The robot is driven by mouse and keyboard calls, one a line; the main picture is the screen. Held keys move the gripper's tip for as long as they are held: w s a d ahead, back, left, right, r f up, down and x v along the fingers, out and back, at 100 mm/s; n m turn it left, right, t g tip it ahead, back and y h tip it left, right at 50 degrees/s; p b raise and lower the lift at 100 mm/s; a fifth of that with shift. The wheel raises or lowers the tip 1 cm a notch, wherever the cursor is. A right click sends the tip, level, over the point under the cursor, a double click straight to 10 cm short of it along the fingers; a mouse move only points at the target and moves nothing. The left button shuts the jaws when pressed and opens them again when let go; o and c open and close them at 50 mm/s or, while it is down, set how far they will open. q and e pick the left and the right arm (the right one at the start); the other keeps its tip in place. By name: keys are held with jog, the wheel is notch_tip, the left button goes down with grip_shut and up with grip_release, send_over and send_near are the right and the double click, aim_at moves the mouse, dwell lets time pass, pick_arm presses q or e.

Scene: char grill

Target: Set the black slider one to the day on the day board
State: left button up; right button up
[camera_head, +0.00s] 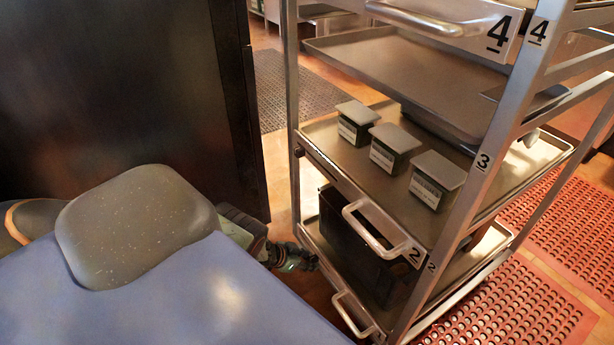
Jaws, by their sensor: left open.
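I see no day board and no black slider in this view. My left gripper (298,259) shows low beside the left post of the metal rack. It is small, dark and partly hidden behind my own grey and blue body parts in the foreground. Its jaws are open, and I see nothing held in them. My right gripper is not in view.
The metal rack (294,120) has numbered levels and pull handles. Several lidded containers (389,148) stand on a middle tray, with a dark box (345,232) below. A dark panel (120,90) fills the left. Red mats (500,310) lie at right.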

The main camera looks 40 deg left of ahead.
pick_arm(q)
jog(key=shift+c, duration=0.5)
grip_shut()
